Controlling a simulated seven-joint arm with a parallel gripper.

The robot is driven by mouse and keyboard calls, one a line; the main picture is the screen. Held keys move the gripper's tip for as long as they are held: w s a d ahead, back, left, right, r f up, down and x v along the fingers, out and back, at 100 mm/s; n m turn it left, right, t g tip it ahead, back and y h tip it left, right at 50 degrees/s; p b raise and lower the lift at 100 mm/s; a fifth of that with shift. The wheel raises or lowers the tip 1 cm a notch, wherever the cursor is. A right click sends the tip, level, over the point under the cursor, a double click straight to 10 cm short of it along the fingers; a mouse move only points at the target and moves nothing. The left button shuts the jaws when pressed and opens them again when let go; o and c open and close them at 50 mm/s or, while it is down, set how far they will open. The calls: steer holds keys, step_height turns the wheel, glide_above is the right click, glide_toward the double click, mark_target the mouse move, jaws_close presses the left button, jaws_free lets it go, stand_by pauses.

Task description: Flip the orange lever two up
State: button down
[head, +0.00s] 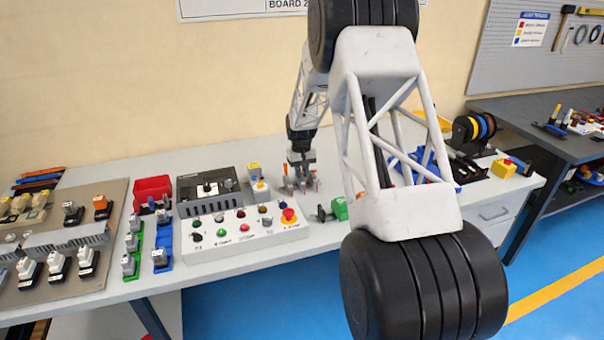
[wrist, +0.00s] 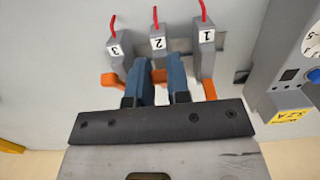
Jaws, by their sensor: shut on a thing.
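Three grey switch blocks stand in a row in the wrist view: block 3 (wrist: 120,45), block 2 (wrist: 158,43) and block 1 (wrist: 205,45), each with a red wire at its top. Orange lever two (wrist: 159,75) shows between the blue fingers of my gripper (wrist: 161,82), which is shut on it. Its outer end is partly hidden by the fingers. Orange lever three (wrist: 112,80) and orange lever one (wrist: 210,89) sit on either side, outside the fingers. In the head view my gripper (head: 301,172) is small and low over the row of blocks.
A button panel (head: 212,240) and a dark-topped box (head: 208,188) stand left of the blocks. A green part (head: 340,208) lies to the right. A red bin (head: 152,188) is farther left. In the wrist view a grey device (wrist: 290,60) with a dial is close on the right.

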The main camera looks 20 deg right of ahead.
steer(key=g, duration=0.1)
steer(key=w+g, duration=0.1)
steer(key=g, duration=0.1)
steer(key=r+g, duration=0.1)
steer(key=shift+w+g, duration=0.35)
steer(key=shift+g, duration=0.05)
steer(key=shift+w+r+g, duration=0.1)
steer(key=shift+w+g, duration=0.2)
steer(key=shift+g, duration=0.55)
steer(key=shift+w+r+g, duration=0.1)
steer(key=shift+w+g, duration=0.2)
steer(key=shift+g, duration=0.5)
steer(key=shift+w+r+g, duration=0.1)
steer(key=shift+w+g, duration=0.2)
steer(key=shift+g, duration=0.55)
steer(key=c, duration=1.1)
jaws_free()
steer(key=shift+w, duration=0.1)
steer(key=shift+v, duration=3.45)
steer(key=shift+w+r, duration=0.15)
steer(key=shift+w, duration=0.15)
steer(key=shift+r, duration=0.15)
